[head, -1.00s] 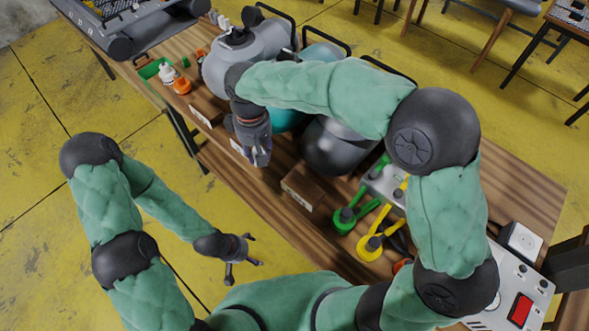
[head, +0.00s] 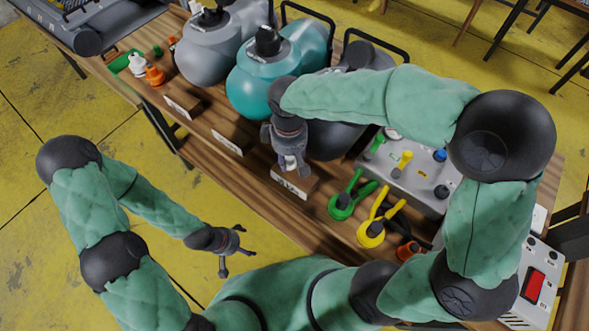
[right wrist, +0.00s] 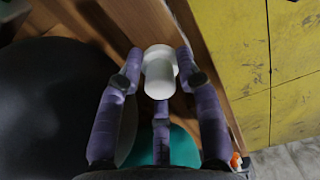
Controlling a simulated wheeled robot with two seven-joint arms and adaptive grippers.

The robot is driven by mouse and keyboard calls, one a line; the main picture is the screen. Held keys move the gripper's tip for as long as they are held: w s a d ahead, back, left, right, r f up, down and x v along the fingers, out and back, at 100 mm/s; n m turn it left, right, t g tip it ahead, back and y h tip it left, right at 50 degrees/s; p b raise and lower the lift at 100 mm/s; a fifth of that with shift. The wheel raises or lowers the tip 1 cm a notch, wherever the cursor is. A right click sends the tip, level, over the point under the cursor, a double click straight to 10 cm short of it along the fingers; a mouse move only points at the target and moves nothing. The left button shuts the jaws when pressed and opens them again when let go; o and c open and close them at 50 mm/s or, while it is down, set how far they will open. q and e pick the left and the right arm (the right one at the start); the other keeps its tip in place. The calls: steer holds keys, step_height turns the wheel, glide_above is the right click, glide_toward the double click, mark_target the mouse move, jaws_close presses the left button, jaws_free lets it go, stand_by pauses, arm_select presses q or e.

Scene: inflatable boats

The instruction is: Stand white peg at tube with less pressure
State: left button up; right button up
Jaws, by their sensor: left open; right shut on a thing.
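My right gripper (head: 291,172) is shut on the white peg, a short white cylinder clear in the right wrist view (right wrist: 160,73). It holds the peg above the table's front edge, over the third wooden label block (head: 297,184), in front of the black tube (head: 335,142). In the head view the peg is largely hidden by the fingers. The teal tube (head: 255,92) stands left of the black one, and the grey tube (head: 203,58) is further left. My left gripper (head: 232,250) is open and empty, low over the floor, away from the table.
Label blocks stand before the grey tube (head: 183,104) and teal tube (head: 228,143). A green tray (head: 119,64) with white and orange pieces is far left. Green (head: 342,205) and yellow (head: 372,232) hose fittings and a grey valve box (head: 398,175) are right.

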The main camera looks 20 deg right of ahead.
mark_target(295, 163)
steer(key=shift+s+d+f, duration=0.2)
steer(key=shift+d+f, duration=0.15)
steer(key=shift+f, duration=0.05)
steer(key=f, duration=0.1)
steer(key=f+b, duration=0.1)
steer(key=f, duration=0.1)
steer(key=shift+s+d, duration=0.2)
steer(key=shift+d, duration=0.1)
steer(key=shift+w+f+b, duration=0.1)
steer(key=shift+f+b, duration=0.2)
steer(key=shift+f, duration=0.05)
steer(key=shift+f, duration=0.1)
steer(key=o, duration=0.9)
steer(key=shift+o, duration=0.2)
step_height(295, 163, up, 11)
steer(key=p, duration=0.4)
steer(key=shift+a+f, duration=0.1)
steer(key=shift+r, duration=0.75)
